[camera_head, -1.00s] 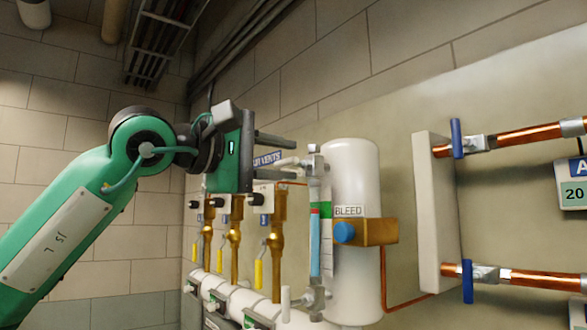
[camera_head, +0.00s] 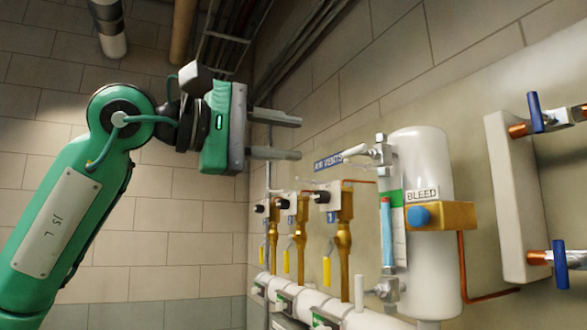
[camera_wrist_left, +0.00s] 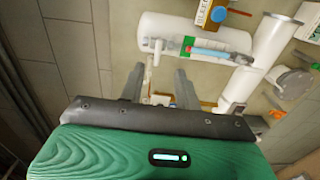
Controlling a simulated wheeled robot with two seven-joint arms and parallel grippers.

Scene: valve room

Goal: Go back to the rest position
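My left gripper (camera_head: 298,137) is in the upper middle of the head view, on the green arm coming in from the left. Its two grey fingers are apart with nothing between them. It is in front of the valve wall, up and left of the white cylinder (camera_head: 425,165) marked BLEED. The left wrist view also shows the two fingers (camera_wrist_left: 158,75) apart and empty, with the cylinder (camera_wrist_left: 190,35) beyond them. My right gripper is in neither view.
Brass valves (camera_head: 343,235) with yellow handles rise from a white pipe (camera_head: 350,318) along the wall. A white panel (camera_head: 515,195) with copper pipes and blue handles (camera_head: 560,265) is at the right. A blue knob (camera_head: 418,217) sits on the cylinder's brass block.

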